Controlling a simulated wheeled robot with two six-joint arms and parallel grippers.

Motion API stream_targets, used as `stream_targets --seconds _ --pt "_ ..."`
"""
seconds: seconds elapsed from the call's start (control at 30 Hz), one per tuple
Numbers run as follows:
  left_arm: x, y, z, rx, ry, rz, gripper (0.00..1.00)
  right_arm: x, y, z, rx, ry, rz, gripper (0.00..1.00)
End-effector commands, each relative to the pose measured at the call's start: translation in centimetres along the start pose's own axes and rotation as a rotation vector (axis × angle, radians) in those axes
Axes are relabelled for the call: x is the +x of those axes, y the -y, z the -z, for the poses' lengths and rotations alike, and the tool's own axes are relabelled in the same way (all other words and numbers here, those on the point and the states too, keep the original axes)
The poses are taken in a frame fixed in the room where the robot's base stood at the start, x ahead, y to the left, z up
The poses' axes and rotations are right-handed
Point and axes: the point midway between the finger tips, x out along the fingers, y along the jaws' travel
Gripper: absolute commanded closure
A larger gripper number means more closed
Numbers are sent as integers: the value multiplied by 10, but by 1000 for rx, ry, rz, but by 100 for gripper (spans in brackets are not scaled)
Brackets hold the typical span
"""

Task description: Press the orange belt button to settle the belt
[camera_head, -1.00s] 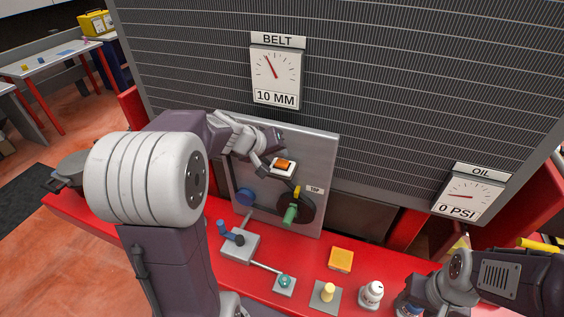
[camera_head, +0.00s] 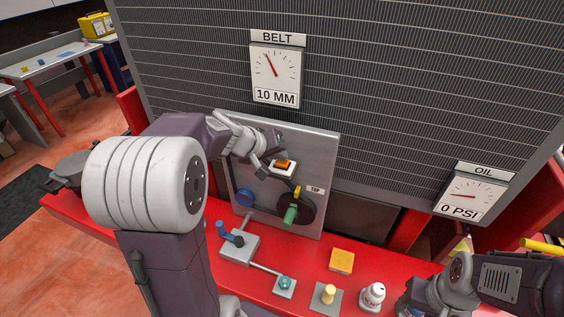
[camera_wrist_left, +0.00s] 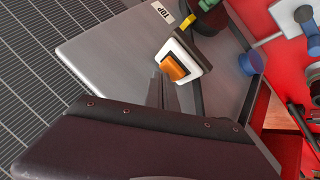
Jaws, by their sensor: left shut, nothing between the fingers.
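The orange belt button (camera_head: 283,164) sits in a white and black housing on the grey upright panel (camera_head: 320,150). It also shows in the left wrist view (camera_wrist_left: 173,68), uncovered on its near face. My left gripper (camera_head: 266,167) is shut and empty, with its tips just beside the button's housing, on its left in the head view. In the left wrist view its fingers (camera_wrist_left: 162,90) end close to the button; I cannot tell whether they touch. The belt gauge (camera_head: 276,68) reads 10 MM. My right gripper is at the lower right, its fingers largely hidden.
A green-handled pulley (camera_head: 291,214) and a blue knob (camera_head: 244,198) are on the panel below the button. The oil gauge (camera_head: 471,195) reads 0 PSI.

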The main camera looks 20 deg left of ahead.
Motion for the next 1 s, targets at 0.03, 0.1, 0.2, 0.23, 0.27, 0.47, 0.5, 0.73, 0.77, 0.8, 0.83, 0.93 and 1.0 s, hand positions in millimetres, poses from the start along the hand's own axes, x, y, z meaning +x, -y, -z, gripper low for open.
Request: stream_targets --seconds 0.03,0.1,0.2,0.23,0.27,0.47,0.5,0.73,0.77,0.8,0.83,0.93,1.0 --pt "1 0 0 0 0 0 100 1 0 0 0 0 0 48" --pt "1 1 -1 0 0 0 100 2 0 0 0 0 0 48" --pt "2 1 -1 0 0 0 100 3 0 0 0 0 0 48" --pt "2 1 -1 0 0 0 100 4 0 0 0 0 0 48" --pt "2 2 -2 0 0 0 100 4 0 0 0 0 0 48" --pt "4 2 -2 0 0 0 100 6 0 -1 0 0 0 48" --pt "4 3 -3 0 0 0 100 7 0 -1 0 0 0 48" --pt "5 4 -4 1 1 0 100 10 0 -1 0 0 0 48" --pt "5 4 -4 1 1 0 100 10 0 -1 0 0 0 48" --pt "5 4 -4 1 1 0 100 9 0 -1 0 0 0 48" --pt "5 4 -4 1 1 0 100 9 0 -1 0 0 0 48" --pt "5 4 -4 0 1 0 100 9 0 -1 0 0 0 48" --pt "5 4 -4 0 1 0 100 9 0 -1 0 0 0 48"
